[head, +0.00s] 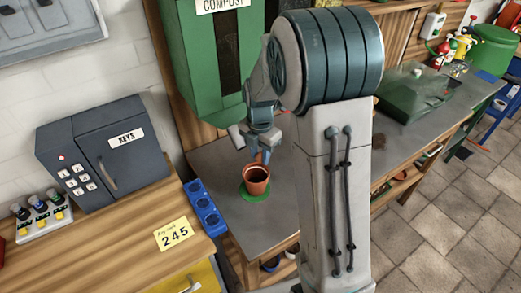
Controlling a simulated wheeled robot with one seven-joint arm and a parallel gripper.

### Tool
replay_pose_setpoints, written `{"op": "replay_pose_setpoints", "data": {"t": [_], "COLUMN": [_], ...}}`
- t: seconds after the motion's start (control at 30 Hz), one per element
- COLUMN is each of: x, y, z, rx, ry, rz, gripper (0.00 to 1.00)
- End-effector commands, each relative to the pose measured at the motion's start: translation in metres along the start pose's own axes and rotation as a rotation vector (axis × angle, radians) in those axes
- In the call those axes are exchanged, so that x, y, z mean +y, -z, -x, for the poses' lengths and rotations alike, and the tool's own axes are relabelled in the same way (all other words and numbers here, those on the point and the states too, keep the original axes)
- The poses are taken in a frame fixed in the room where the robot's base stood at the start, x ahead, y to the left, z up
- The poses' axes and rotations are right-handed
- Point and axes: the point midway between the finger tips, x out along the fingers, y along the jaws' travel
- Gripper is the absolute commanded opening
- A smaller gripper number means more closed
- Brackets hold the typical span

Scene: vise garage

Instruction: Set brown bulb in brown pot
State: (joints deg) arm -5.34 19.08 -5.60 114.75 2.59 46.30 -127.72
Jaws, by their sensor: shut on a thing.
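The brown pot (256,182) stands upright on a round green mat (246,197) on the grey bench top, with its dark opening facing up. My gripper (263,158) points down over the far right part of the pot's rim. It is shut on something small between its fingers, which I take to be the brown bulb. The bulb itself is too small and covered to make out. I cannot tell whether the fingertips are above the rim or just inside it.
A blue socket strip (203,206) lies left of the pot at the bench edge. The green compost bin (208,65) hangs behind. A wooden counter (110,235) holds a key safe (105,155) and a 245 card (174,234). My arm hides the bench to the right.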

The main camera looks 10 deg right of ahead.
Motion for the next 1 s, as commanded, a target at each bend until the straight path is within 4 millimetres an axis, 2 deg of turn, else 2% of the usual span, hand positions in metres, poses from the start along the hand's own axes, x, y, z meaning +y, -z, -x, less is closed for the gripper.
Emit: {"op": "replay_pose_setpoints", "data": {"t": [0.23,0.27,0.33,0.37,0.63,0.73,0.87,1.0], "x": [0.0,0.0,0.0,0.0,0.0,0.001,0.001,0.001], "y": [0.0,0.0,0.0,0.0,0.0,0.0,-0.001,0.0], "z": [-0.001,-0.001,-0.001,-0.001,-0.001,0.005,0.025,0.056], "rx": [0.0,0.0,0.0,0.0,-0.001,-0.001,-0.004,-0.004], "ry": [0.0,0.0,0.0,0.0,0.0,-0.002,-0.005,-0.006], "rz": [0.001,0.001,0.001,0.001,0.001,0.001,0.001,0.002], "gripper": [0.09,0.33,0.52,0.56,0.56,0.56,0.56,0.56]}}
